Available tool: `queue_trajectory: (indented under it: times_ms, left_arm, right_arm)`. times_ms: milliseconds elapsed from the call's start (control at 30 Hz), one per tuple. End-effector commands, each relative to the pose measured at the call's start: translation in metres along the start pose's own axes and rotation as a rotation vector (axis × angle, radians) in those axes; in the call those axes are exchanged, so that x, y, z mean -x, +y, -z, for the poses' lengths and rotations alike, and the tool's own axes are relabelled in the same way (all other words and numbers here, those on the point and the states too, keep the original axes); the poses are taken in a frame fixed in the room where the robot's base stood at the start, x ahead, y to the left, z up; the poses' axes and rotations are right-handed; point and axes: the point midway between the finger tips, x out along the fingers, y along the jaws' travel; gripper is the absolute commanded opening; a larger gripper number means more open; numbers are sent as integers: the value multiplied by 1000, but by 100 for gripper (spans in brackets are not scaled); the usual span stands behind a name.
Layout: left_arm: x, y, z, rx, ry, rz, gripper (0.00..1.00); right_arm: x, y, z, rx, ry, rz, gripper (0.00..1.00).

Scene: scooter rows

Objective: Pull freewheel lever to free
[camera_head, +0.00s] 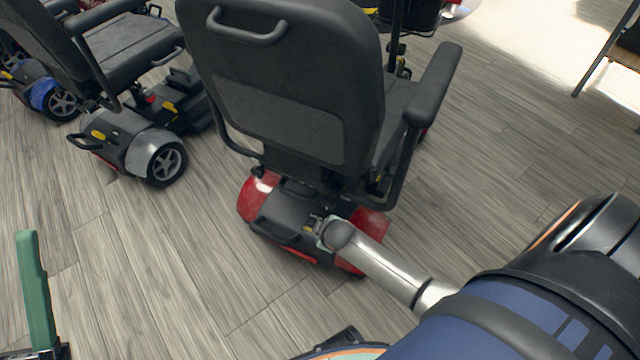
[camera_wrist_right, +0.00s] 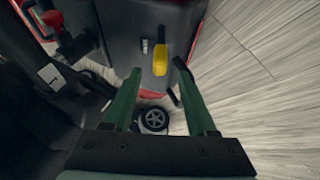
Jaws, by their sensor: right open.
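The nearest scooter (camera_head: 280,100) stands with its seat back towards me and a red and black rear body below. In the right wrist view its yellow freewheel lever (camera_wrist_right: 160,59) sticks out of the dark rear housing. My right gripper (camera_wrist_right: 158,72) is open, with one green finger to each side of the lever in that view. I cannot tell if either finger touches it. In the head view my right gripper (camera_head: 325,232) is at the scooter's rear, mostly hidden by my wrist. My left gripper (camera_head: 30,240) shows one green finger at the lower left, away from the scooters.
A second scooter (camera_head: 130,140) with a yellow lever (camera_head: 98,134) stands to the left, and a blue one (camera_head: 45,95) beyond it. A black bar (camera_wrist_right: 175,95) lies near the right finger in the wrist view. The wood floor (camera_head: 170,270) in front is clear.

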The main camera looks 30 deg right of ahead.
Motion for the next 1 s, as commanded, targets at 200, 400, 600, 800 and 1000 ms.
queue_trajectory:
  times_ms: [200, 400, 600, 800, 1000]
  left_arm:
    - [22, 14, -24, 46, -17, -2, 50]
    - [30, 19, -31, 69, -22, -3, 50]
    - [30, 19, -32, 77, -24, -2, 50]
    - [30, 19, -32, 77, -25, -2, 50]
    - [30, 19, -32, 77, -25, -2, 50]
  right_arm:
    - [-46, -2, -1, 0, 0, -1, 57]
    - [-64, -1, 0, 0, 2, -1, 57]
    - [-67, 0, 0, 0, 1, 0, 57]
    - [-66, 0, 0, 0, 1, 0, 56]
    - [-66, 0, 0, 0, 1, 0, 34]
